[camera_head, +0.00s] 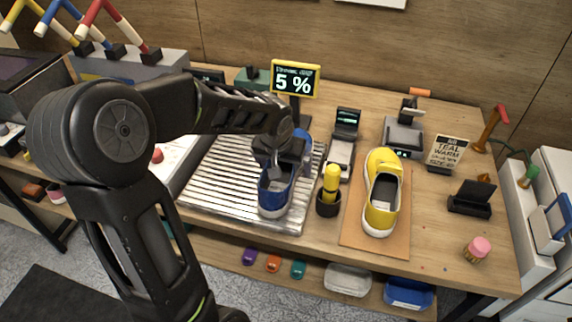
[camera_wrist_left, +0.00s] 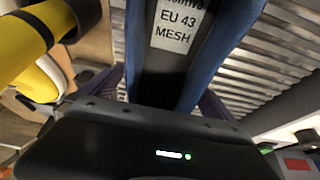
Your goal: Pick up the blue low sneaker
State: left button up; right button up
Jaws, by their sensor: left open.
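The blue low sneaker (camera_head: 274,198) has a white sole and stands on a ribbed metal rack (camera_head: 222,172). Its near end shows in the head view; my arm covers much of the rest. My left gripper (camera_head: 277,166) is over the sneaker's opening, open. I cannot tell whether its fingers touch the shoe. In the left wrist view the sneaker (camera_wrist_left: 225,45) is very close, with blue sides and a white label reading "EU 43 MESH" inside. My right gripper is not in view.
A yellow slip-on shoe (camera_head: 381,215) stands on a brown board (camera_head: 352,238) to the right. A yellow bottle in a dark holder (camera_head: 328,203) stands close right of the sneaker.

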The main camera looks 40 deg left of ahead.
pick_arm(q)
jog(key=shift+c, duration=0.4)
jog(key=c, duration=1.6)
jog(key=shift+r, duration=0.15)
notch_tip(320, 180, up, 10)
jog(key=shift+f, duration=0.1)
